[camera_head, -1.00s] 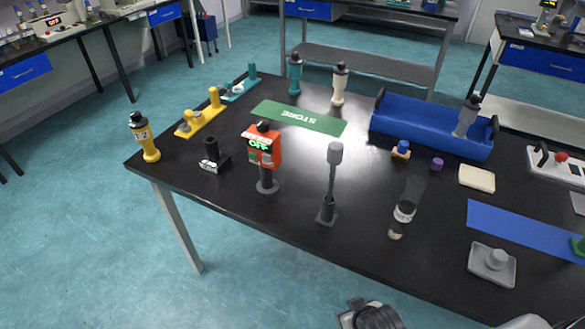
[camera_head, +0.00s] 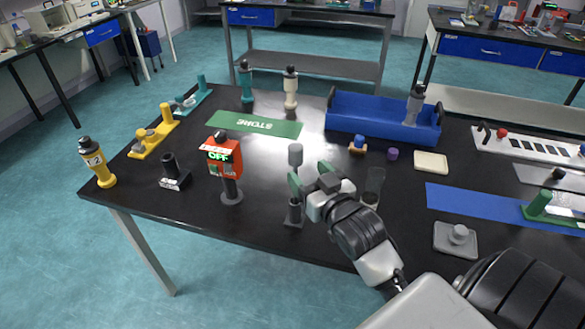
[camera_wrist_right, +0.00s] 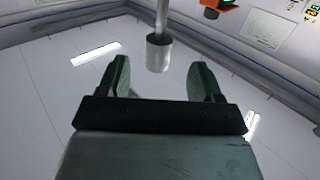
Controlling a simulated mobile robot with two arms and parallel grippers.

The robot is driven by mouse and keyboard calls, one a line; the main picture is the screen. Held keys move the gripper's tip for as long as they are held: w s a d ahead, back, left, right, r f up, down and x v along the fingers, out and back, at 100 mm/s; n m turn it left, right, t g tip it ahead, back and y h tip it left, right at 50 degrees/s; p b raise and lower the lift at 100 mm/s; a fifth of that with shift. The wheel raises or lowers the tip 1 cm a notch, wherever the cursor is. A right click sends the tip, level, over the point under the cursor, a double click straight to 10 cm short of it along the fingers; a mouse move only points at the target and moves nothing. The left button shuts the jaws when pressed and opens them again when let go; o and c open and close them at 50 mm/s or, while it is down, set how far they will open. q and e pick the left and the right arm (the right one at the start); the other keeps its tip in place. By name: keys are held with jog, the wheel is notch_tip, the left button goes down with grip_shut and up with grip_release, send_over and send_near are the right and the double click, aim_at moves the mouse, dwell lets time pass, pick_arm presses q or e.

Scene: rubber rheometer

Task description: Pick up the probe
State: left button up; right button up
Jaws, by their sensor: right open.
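What I take to be the probe (camera_head: 296,156) has a grey cylindrical head on a thin stem and stands upright in a dark stand (camera_head: 293,214) near the front edge of the black table. My right gripper (camera_head: 309,174) is open, with green fingers, just right of the stem. In the right wrist view the grey cylindrical head (camera_wrist_right: 158,54) shows beyond and between the open fingers (camera_wrist_right: 163,68). No contact shows, and the gap in depth is hard to tell. My left gripper is not in view.
A red device reading OFF (camera_head: 224,158) stands left of the probe. A clear bottle-like object (camera_head: 373,188) stands close to the right of my gripper. A green STORE mat (camera_head: 256,123) and blue tray (camera_head: 345,118) lie behind. A grey dish (camera_head: 455,245) sits at right.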

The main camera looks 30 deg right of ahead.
aim_at(299, 162)
jog(key=w, duration=0.3)
jog(key=shift+w+d, duration=0.1)
jog(key=shift+d, duration=0.1)
jog(key=shift+w+r+p, duration=0.15)
jog(key=shift+w+p, duration=0.15)
jog(key=shift+p, duration=0.05)
jog(key=w, duration=0.1)
jog(key=w+p, duration=0.1)
jog(key=w, duration=0.1)
jog(key=shift+w+d+r, duration=0.2)
jog(key=shift+w, duration=0.05)
jog(key=shift+w+f, duration=0.15)
jog(key=shift+w, duration=0.35)
jog(key=shift+s, duration=0.1)
jog(key=c, duration=1)
